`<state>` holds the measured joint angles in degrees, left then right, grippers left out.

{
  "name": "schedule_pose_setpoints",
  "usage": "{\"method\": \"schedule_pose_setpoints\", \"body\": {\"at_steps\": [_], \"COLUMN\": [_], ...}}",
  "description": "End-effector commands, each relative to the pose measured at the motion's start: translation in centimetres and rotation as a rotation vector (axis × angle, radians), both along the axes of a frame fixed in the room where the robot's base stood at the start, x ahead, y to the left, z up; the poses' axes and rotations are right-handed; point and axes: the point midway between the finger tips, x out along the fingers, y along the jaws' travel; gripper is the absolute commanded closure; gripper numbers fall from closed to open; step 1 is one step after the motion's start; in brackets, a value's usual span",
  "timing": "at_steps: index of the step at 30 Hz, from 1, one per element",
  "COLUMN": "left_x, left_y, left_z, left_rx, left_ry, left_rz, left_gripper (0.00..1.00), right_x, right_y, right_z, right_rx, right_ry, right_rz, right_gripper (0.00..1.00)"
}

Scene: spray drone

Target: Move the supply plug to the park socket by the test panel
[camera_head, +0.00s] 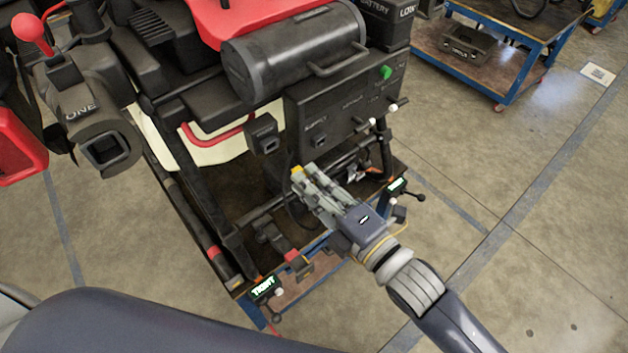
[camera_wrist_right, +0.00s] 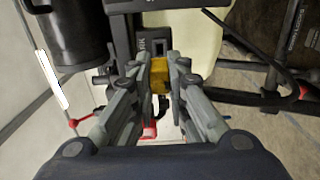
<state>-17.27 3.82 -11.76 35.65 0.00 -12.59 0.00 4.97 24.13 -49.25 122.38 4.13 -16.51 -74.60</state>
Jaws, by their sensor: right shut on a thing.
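My right gripper (camera_head: 300,177) is shut on a yellow-ended piece, which I take as the supply plug (camera_head: 296,169). It is held in front of the dark test panel (camera_head: 341,105), below the SUPPLY label. In the right wrist view the yellow plug (camera_wrist_right: 160,85) sits between the fingertips; its far end is hard to see. A small black box with a square opening, apparently the park socket (camera_head: 263,133), is on the panel's left side, up and left of the plug. I cannot tell how far apart they are in depth. My left gripper is out of view.
A black cylinder with a handle (camera_head: 300,55) lies above the panel, which has a green button (camera_head: 386,72) and levers. Black frame bars and a lit TIGHT tag (camera_head: 263,287) are near the cart's front. A blue-framed cart (camera_head: 490,50) stands far right.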

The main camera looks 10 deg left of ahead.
Motion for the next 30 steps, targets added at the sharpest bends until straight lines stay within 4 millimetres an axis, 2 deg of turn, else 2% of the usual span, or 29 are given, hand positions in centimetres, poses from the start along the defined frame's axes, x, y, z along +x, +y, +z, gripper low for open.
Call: {"method": "schedule_pose_setpoints", "body": {"at_steps": [4,14,21,30], "left_x": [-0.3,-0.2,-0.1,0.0], "left_y": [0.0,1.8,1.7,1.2], "left_z": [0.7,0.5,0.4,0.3], "left_rx": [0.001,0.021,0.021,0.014], "left_ry": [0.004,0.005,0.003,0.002], "left_rz": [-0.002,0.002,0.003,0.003], "left_gripper": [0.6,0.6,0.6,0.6], "right_x": [0.0,1.9,3.1,3.6], "right_y": [0.0,2.4,3.9,4.6], "right_z": [0.2,0.1,0.0,0.0], "right_rx": [-0.001,0.001,0.001,0.0], "right_ry": [0.001,-0.001,-0.001,0.0], "right_rz": [0.001,0.0,0.0,0.0], "right_gripper": [1.0,1.0,1.0,1.0]}}
